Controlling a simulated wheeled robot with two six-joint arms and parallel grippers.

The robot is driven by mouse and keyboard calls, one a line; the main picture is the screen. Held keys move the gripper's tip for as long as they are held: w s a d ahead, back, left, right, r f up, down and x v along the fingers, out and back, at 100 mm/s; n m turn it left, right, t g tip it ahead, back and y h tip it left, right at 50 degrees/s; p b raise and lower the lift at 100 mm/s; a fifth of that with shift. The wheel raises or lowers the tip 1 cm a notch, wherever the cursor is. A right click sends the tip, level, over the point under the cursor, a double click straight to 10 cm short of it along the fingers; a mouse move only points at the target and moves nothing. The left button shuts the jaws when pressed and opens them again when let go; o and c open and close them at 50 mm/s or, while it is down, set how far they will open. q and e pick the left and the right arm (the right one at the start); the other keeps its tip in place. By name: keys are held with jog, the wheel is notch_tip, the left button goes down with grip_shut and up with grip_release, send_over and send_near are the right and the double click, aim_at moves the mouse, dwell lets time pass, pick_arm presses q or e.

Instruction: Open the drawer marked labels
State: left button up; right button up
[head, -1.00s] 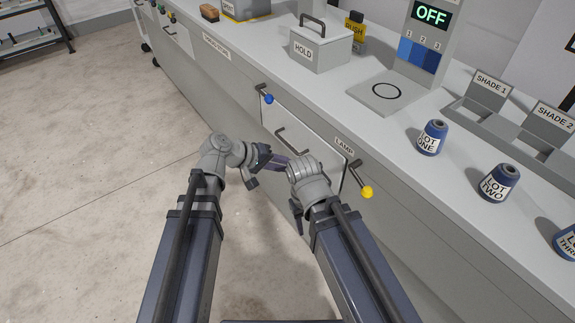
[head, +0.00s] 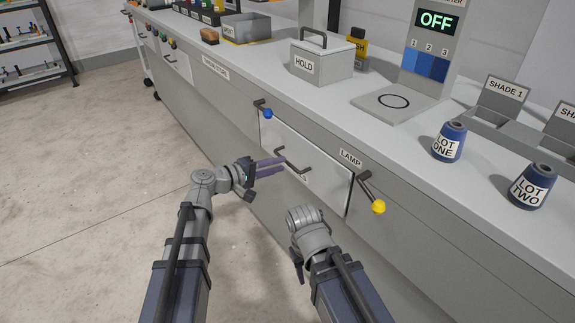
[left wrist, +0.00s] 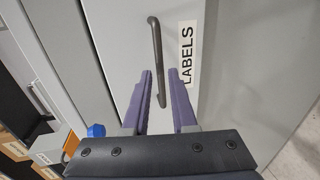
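The labels drawer is a pale front panel (head: 325,180) in the counter's side, with a dark bar handle (head: 292,162). In the left wrist view its LABELS tag (left wrist: 186,55) shows beside the handle (left wrist: 157,62). My left gripper (head: 278,166) is in front of the drawer at the handle's left end. In the left wrist view its two purple fingers (left wrist: 163,88) are apart, with the handle's end showing between and just beyond their tips; I cannot tell whether they touch it. My right gripper (head: 298,262) hangs low in front of the counter, its fingers mostly hidden by its wrist.
A blue-knobbed lever (head: 267,113) and a yellow-knobbed lever (head: 378,206) stick out on either side of the drawer. The HOLD box (head: 321,66), LOT ONE spool (head: 449,142) and LOT TWO spool (head: 533,186) stand on the counter. The floor at left is clear.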

aim_at(287, 163)
pick_arm(q)
jog(key=shift+b+x, duration=0.3)
jog(key=shift+x, duration=1.8)
grip_shut()
